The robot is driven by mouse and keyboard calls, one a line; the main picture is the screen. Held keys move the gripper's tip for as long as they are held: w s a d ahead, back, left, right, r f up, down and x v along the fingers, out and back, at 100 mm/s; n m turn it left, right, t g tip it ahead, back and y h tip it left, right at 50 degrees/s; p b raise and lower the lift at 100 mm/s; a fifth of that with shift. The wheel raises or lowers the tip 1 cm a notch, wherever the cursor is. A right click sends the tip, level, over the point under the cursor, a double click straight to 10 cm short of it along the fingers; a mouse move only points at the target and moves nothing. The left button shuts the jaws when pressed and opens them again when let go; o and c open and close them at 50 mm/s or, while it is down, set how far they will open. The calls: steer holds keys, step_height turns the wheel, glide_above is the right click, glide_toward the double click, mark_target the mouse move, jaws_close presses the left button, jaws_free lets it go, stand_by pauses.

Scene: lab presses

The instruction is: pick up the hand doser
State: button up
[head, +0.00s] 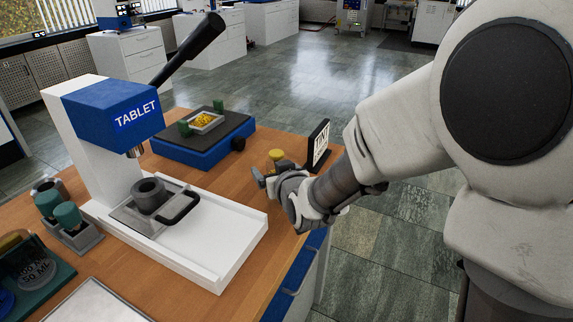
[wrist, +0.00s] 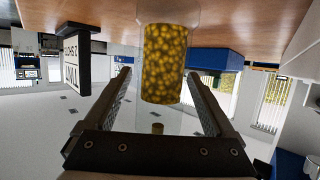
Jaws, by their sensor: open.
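The hand doser appears to be the clear container filled with yellow granules (wrist: 164,62) in the wrist view. It stands on the wooden table, which shows at the top of that picture, and has a small brownish knob (wrist: 157,128) at its far end. In the head view a yellow top (head: 276,154) shows just beyond my gripper (head: 263,178); the rest is mostly hidden by the gripper. In the wrist view my gripper (wrist: 159,78) is open, with one finger on each side of the container. Gaps show between the fingers and the container.
A small black sign (head: 318,146) stands close to the right of the doser. The tablet press (head: 115,105) with its white base is on the left. A blue device (head: 205,145) carries a tray of yellow granules behind. The table's right edge is near my gripper.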

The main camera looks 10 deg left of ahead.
mark_target(273, 152)
steer(key=shift+w, duration=0.15)
jaws_close()
stand_by(0.4)
steer(key=shift+r, duration=0.1)
step_height(273, 152, up, 4)
steer(key=shift+r+p, duration=0.15)
steer(key=shift+p, duration=0.6)
steer(key=s+d+r+p, duration=0.1)
steer(key=d+r+p, duration=0.1)
steer(key=d, duration=0.3)
steer(key=s+d+r+p, duration=0.1)
steer(key=d+r+p, duration=0.1)
steer(key=d+r, duration=0.2)
steer(key=shift+s+d+r, duration=0.15)
steer(key=shift+d+r, duration=0.1)
steer(key=shift+d, duration=0.9)
